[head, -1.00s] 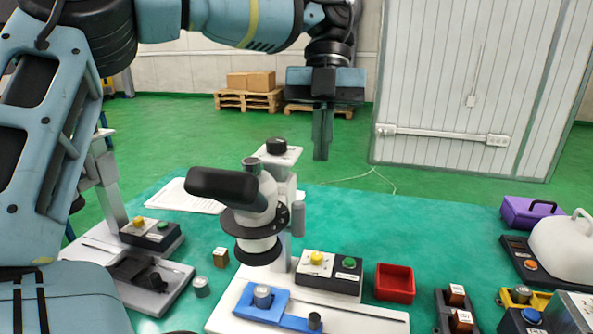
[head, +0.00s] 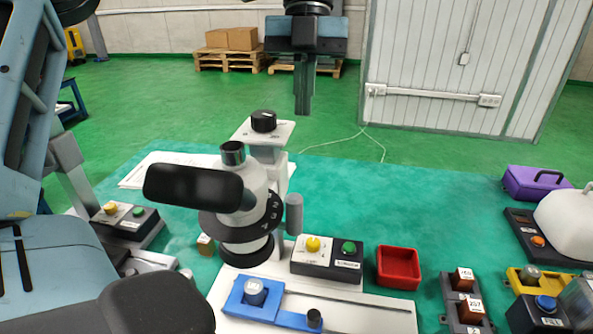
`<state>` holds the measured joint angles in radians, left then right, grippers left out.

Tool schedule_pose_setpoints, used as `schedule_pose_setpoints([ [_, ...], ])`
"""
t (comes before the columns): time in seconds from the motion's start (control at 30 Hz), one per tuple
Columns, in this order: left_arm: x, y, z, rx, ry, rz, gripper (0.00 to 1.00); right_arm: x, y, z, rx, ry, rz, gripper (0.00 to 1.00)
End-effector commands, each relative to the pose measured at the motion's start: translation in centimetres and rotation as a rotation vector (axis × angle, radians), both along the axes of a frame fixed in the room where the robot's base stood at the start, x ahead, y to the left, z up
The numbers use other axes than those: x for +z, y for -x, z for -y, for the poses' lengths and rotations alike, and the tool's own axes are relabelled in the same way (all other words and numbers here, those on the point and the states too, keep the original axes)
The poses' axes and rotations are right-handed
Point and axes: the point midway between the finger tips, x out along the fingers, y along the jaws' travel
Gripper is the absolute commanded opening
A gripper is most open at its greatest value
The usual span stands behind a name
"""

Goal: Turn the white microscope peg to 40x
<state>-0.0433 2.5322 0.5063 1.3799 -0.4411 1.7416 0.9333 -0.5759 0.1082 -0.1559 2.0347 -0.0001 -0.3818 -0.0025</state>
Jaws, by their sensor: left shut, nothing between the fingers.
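The white microscope (head: 258,187) stands on a white base in the middle of the bench. It has a black eyepiece part at left and a dark ring (head: 272,208) with small white marks, too small to read. A grey upright peg (head: 294,213) sits at the ring's right side. A black knob (head: 264,121) is on a white plate on top; I cannot read its marks. My left gripper (head: 303,112) is shut and empty, pointing down. In the picture it is above and slightly right of the knob, apart from it. My right gripper is not in view.
A blue fixture (head: 272,315) lies on the white base. A box with yellow and green buttons (head: 328,259) and a red tray (head: 398,268) are to its right. A purple case (head: 537,183) is far right. Bench between tray and case is mostly clear.

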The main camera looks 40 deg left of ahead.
Motion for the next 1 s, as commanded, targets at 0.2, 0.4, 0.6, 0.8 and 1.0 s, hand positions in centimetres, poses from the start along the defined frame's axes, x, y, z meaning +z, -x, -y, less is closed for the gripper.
schedule_pose_setpoints([
  [0.2,-2.8,0.9,0.6,-0.001,0.002,-0.004,0.00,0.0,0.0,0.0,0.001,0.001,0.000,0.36],
  [0.4,-6.1,2.1,1.4,-0.001,0.001,-0.003,0.00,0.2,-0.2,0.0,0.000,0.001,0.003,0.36],
  [0.6,-8.7,3.4,2.5,-0.002,0.002,0.002,0.00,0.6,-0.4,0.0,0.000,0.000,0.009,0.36],
  [0.8,-8.6,5.2,3.8,-0.001,0.000,0.003,0.00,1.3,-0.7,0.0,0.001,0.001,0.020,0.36],
  [1.0,-8.7,6.0,4.4,0.000,0.001,0.002,0.00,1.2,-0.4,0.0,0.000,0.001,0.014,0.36],
])
